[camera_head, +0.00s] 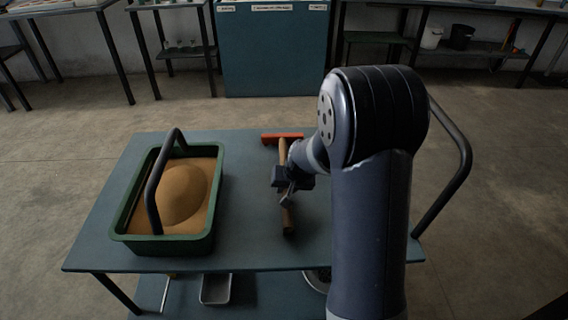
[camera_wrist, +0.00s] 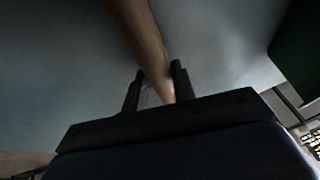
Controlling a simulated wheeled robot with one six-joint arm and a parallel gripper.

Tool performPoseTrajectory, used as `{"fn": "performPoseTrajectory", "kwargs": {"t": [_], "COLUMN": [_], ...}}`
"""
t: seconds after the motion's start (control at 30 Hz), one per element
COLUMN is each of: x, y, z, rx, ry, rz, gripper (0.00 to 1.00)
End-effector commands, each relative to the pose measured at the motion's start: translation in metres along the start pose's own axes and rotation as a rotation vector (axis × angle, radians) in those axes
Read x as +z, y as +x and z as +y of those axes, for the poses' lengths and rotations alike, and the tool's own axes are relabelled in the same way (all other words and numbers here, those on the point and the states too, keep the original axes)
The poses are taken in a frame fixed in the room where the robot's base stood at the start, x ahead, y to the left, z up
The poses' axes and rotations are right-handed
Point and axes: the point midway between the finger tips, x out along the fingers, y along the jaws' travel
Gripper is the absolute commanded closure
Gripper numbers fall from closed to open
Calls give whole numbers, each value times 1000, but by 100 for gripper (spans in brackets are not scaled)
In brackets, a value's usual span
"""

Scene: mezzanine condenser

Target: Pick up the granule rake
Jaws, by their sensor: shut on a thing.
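The granule rake (camera_head: 287,217) has a wooden handle and an orange-red head (camera_head: 281,138). It lies along the blue-grey cart top, with its head toward the far edge. My gripper (camera_head: 287,191) is at the middle of the handle, partly hidden by my arm in the head view. In the wrist view the handle (camera_wrist: 142,38) runs down between the two dark fingers (camera_wrist: 158,84), which are shut on it. I cannot tell whether the rake is touching the cart top or just above it.
A green tray (camera_head: 163,248) with a black hoop handle (camera_head: 155,190) holds a mound of tan granules (camera_head: 187,193) on the left of the cart top (camera_head: 247,240). A metal pan (camera_head: 215,289) sits on the lower shelf. A blue cabinet (camera_head: 272,55) and benches stand behind, past open floor.

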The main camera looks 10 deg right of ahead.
Motion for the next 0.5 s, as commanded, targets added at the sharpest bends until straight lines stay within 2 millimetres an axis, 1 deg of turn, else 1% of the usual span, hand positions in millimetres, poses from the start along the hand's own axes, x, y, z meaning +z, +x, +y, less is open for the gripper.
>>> {"fn": "performPoseTrajectory", "kwargs": {"t": [0.03,0.2,0.27,0.5], "x": [0,0,0,-1], "y": [0,0,0,0], "z": [0,0,0,0], "rx": [0,0,0,0], "ry": [0,0,0,0], "rz": [0,0,0,2], "gripper": [82,96,100,100]}}
